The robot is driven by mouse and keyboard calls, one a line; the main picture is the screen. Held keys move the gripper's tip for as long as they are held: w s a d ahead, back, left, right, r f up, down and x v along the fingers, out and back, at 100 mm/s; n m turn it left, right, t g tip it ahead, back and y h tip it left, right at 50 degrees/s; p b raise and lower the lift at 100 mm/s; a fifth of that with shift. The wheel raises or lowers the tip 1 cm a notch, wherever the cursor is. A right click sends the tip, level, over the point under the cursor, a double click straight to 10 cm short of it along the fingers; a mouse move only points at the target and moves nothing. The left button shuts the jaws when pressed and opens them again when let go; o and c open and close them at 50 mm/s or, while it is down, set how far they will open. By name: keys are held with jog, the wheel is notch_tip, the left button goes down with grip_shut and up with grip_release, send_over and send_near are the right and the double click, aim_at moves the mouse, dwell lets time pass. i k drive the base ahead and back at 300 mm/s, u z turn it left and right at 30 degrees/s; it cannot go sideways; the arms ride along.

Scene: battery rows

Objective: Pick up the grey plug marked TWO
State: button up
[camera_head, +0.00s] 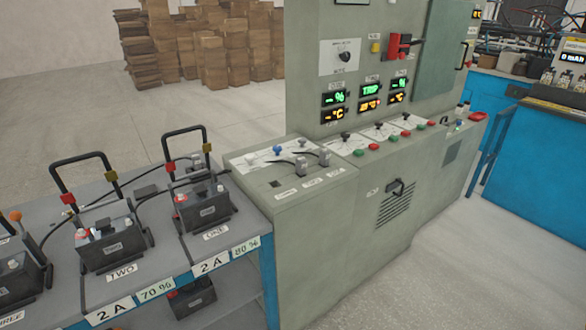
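Two small grey plugs with black cables show on the light top panel of the grey cabinet's low ledge (255,160). The left plug (301,164) stands nearer the middle and the right plug (324,157) stands close by to its right. Labels run along the ledge's front edge, and the middle label (312,182) seems to read TWO. No marking is legible on either plug, so I cannot tell which is TWO. A dark empty socket (276,183) shows at the left of the ledge. My gripper is not in view.
A grey bench (180,262) at left carries black batteries with upright handles, including battery TWO (112,248) and battery ONE (208,212). The tall control cabinet (300,60) rises behind the ledge. A blue bench (545,165) stands right. Floor is clear at lower right.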

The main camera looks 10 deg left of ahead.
aim_at(302, 162)
jog(key=i, duration=0.85)
jog(key=z, duration=0.05)
